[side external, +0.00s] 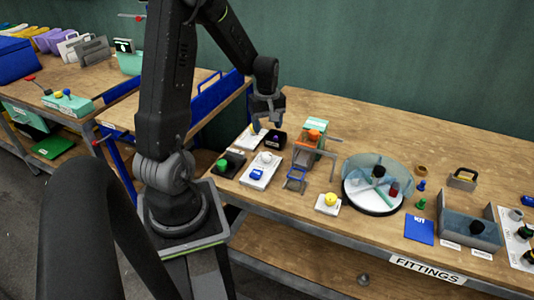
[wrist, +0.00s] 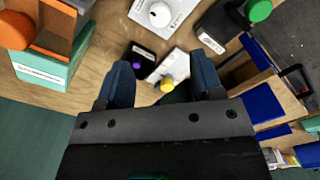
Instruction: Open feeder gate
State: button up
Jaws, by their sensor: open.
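A green box with a white label and an orange part on top (side external: 314,135) stands on the bench, right of my gripper. A grey frame (side external: 318,151) stands at its front, with a small blue frame (side external: 296,178) below. I cannot tell for sure which part is the feeder gate. In the wrist view, the green box (wrist: 48,72) shows at the left edge, partly cut off. My gripper (side external: 268,125) is open and empty, above a black block with a purple button. Its two fingers (wrist: 161,66) point down around this block and a yellow-knobbed white plate, apparently without contact.
The black block (side external: 275,138), a white plate with a blue switch (side external: 261,170) and a green-button box (side external: 230,162) crowd the left bench end. A yellow-button box (side external: 328,203), glass-walled turntable (side external: 375,185) and grey tray (side external: 470,230) stand right. Bench behind is clear.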

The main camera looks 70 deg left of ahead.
aim_at(267, 154)
notch_tip(267, 154, down, 11)
jog(key=shift+f, duration=0.2)
dwell(0.3)
jog(key=c, duration=0.9)
